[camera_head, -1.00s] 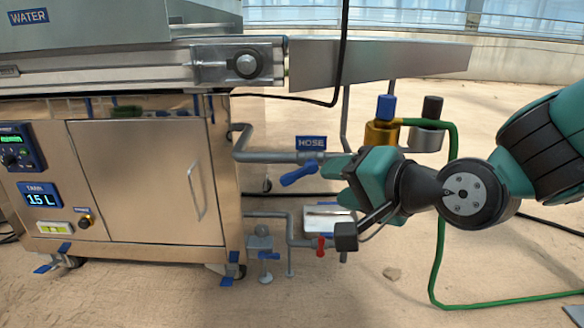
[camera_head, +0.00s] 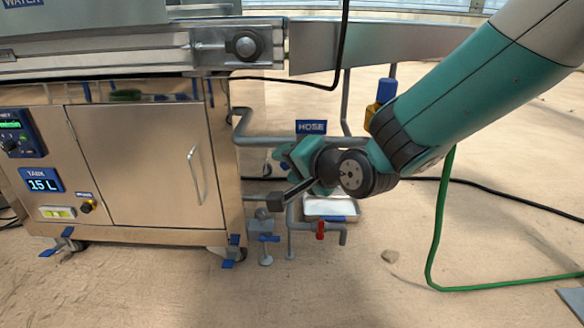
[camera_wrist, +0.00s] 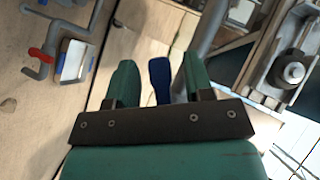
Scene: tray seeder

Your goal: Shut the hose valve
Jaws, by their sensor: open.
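The hose valve's blue handle (camera_wrist: 159,80) shows in the wrist view between the two green fingers of my gripper (camera_wrist: 157,70). The fingers are apart, with a visible gap on each side of the handle; I cannot tell whether either touches it. In the head view my gripper (camera_head: 284,154) is just below the blue HOSE sign (camera_head: 311,127) and the grey hose pipe (camera_head: 262,141). There my gripper covers the handle, so its angle is hidden.
A red-handled valve (camera_head: 320,229) is on a lower pipe. A steel cabinet (camera_head: 150,170) stands left, with a tank display (camera_head: 40,180). A green hose (camera_head: 438,235) hangs right. A black cable (camera_head: 345,45) hangs above. A white tray (camera_head: 328,207) lies below my gripper.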

